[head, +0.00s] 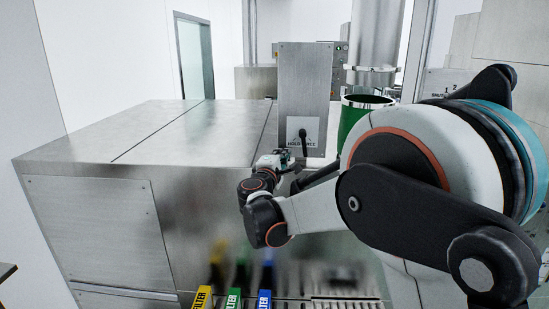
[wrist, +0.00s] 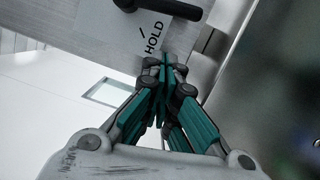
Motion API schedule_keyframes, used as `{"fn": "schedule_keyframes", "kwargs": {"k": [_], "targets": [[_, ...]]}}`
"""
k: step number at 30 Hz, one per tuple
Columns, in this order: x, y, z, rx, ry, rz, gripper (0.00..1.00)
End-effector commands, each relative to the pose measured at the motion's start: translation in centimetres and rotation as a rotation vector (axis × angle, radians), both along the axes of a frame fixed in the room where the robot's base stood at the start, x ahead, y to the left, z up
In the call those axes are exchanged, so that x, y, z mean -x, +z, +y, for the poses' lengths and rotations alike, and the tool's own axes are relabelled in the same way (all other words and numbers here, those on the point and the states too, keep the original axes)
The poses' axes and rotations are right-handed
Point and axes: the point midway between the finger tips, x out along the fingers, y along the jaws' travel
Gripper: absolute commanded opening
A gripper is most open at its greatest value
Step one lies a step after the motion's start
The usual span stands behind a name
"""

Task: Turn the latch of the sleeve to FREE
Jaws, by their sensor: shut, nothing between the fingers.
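The latch (head: 303,140) is a black handle on a pale label plate (head: 314,127) marked HOLD and FREE, fixed to an upright metal panel (head: 305,80). In the head view its handle hangs roughly downward. In the wrist view the latch (wrist: 180,8) is cut off by the top edge, with the word HOLD (wrist: 153,38) below it. My gripper (head: 285,154) is just in front of the panel, low by the plate. In the wrist view its teal fingers (wrist: 165,66) are together, empty, below the latch and apart from it in the picture.
A wide metal cabinet (head: 185,135) fills the left. A green cylinder (head: 352,119) with a metal rim stands right of the panel, under a metal pipe (head: 376,35). Yellow (head: 202,298), green (head: 233,299) and blue (head: 265,299) FILTER handles stick up at the front.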

Motion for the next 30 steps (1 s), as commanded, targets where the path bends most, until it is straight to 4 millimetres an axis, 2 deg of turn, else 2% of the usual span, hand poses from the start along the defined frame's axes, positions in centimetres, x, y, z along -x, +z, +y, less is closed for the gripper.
{"fn": "schedule_keyframes", "kwargs": {"k": [3, 9, 30], "targets": [[0.2, 0.5, -1.6, 0.000, -0.002, 0.000, 0.00], [0.3, 0.5, -2.6, 0.000, 0.001, -0.001, 0.00], [0.3, 0.2, -3.1, 0.058, 0.000, 0.003, 0.00]]}}
